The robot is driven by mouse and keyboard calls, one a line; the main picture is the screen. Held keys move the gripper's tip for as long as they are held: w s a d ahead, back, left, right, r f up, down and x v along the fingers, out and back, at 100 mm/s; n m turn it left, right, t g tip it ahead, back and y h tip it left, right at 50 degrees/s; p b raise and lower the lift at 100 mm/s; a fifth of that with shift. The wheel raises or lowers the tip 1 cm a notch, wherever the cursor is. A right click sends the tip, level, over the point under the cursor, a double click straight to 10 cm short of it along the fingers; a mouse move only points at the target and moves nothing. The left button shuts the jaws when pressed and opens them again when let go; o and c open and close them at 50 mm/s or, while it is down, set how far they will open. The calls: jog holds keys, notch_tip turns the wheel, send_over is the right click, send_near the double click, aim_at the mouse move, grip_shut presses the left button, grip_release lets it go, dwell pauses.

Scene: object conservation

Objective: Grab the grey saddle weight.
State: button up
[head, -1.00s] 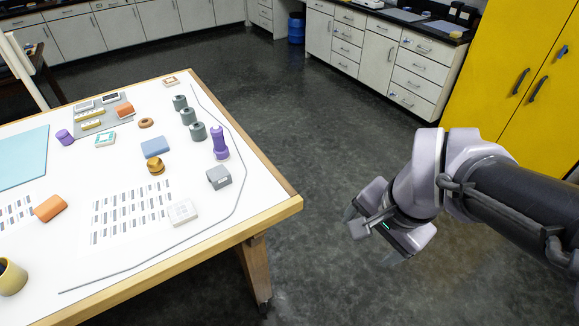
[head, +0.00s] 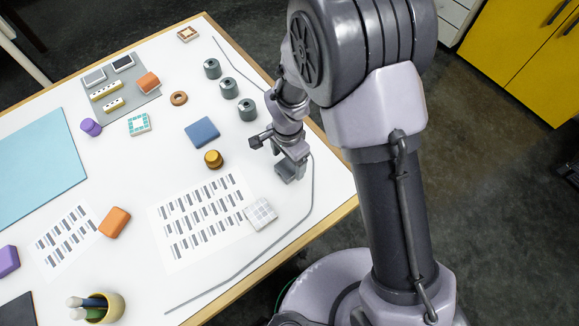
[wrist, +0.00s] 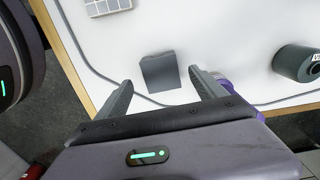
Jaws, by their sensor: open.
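The grey saddle weight (wrist: 160,72) is a small dark grey block on the white table top. In the wrist view it lies just beyond the fingertips, centred in the gap between them. My gripper (wrist: 162,80) is open and empty, with one finger towards each side of the block. In the head view my gripper (head: 287,163) is low over the table's right part, and my arm and gripper largely cover the weight there.
A purple piece (wrist: 226,86) shows behind the right finger. A white gridded block (head: 261,213) and a thin grey line (head: 308,200) are near the table edge.

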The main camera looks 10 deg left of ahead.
aim_at(288, 166)
notch_tip(288, 166, down, 4)
jog(key=shift+w+f, duration=0.15)
jog(key=c, duration=1.7)
grip_shut()
jog(key=shift+r, duration=0.2)
